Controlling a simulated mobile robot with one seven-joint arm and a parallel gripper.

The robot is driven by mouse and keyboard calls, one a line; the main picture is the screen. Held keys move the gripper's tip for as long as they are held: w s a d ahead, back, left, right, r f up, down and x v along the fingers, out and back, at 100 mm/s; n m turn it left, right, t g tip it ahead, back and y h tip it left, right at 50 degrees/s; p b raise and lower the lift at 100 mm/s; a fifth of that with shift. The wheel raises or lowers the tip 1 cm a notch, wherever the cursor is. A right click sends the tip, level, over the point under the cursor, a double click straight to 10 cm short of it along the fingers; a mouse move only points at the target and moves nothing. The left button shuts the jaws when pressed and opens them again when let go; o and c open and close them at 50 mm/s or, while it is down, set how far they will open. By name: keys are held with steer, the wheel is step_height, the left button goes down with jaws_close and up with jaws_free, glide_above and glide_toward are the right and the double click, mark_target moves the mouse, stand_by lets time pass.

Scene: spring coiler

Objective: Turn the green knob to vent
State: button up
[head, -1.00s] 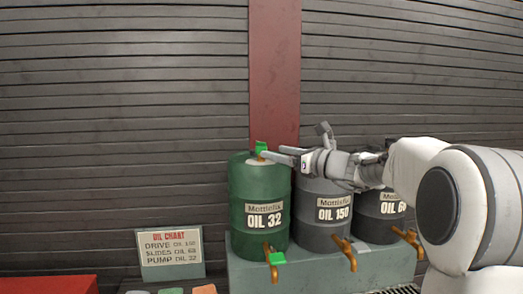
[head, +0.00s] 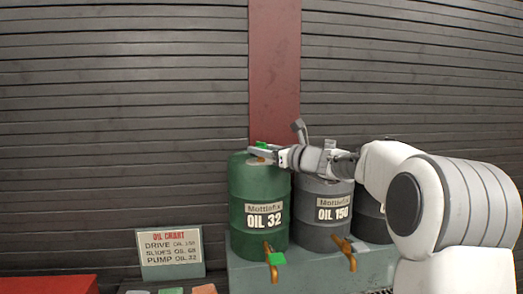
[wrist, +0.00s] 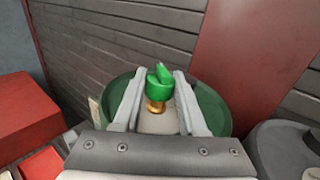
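The green knob (wrist: 158,78) sits on a brass stem on top of the green OIL 32 drum (head: 258,190). In the head view the knob (head: 262,145) is partly hidden behind my fingers. My gripper (head: 262,153) reaches in from the right, just above the drum's top. In the wrist view my gripper (wrist: 158,74) is open, with one finger on each side of the knob and stem. The drum's green rim (wrist: 216,108) shows around the fingers.
A grey OIL 150 drum (head: 325,215) and a darker drum (head: 370,213) stand to the right, under my arm. Brass taps (head: 344,250) stick out in front. An oil chart sign (head: 170,254) and a red box (head: 48,285) are at lower left. The wall is close behind.

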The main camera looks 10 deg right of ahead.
jaws_close()
